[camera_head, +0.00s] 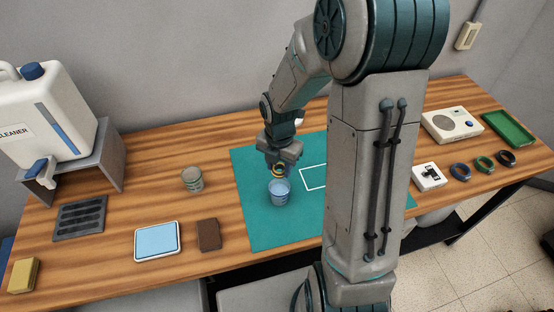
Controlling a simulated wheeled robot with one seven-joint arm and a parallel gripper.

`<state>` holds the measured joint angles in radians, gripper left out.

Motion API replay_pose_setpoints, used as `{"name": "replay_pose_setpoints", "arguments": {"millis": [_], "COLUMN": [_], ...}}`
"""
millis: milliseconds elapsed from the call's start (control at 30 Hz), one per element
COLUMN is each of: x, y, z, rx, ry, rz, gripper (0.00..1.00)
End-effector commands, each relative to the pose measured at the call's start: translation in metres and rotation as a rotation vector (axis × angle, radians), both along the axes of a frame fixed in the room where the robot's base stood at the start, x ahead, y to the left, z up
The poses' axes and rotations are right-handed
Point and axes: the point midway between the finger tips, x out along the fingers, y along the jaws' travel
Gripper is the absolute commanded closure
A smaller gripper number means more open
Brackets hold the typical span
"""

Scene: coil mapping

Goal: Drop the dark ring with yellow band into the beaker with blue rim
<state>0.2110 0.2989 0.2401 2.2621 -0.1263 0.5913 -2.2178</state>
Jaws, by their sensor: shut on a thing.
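The dark ring with yellow band (279,170) is held in my gripper (279,166), which is shut on it and points down. The beaker with blue rim (280,195) stands upright on the green mat (258,228). The ring appears just above or behind the beaker's rim; the exact gap between them is hard to tell. My fingertips are small in this view and partly merge with the ring.
A clear beaker (192,180) stands left of the mat. A blue tray (157,241), brown block (208,234) and dark rack (80,218) lie further left. Several rings (484,164) lie at right near a white device (429,177). My arm hides the mat's right part.

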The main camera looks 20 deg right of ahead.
Motion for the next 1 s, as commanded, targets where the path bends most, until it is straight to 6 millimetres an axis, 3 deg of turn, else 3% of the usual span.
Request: {"name": "replay_pose_setpoints", "arguments": {"millis": [267,733,1000], "x": [-0.001,-0.001,-0.001], "y": [0.000,0.001,0.001], "z": [-0.011,-0.054,-0.060], "rx": [0.000,0.000,0.000], "ry": [0.001,0.001,0.001], "rz": [0.014,0.015,0.015], "gripper": [0.85,0.85,0.85]}}
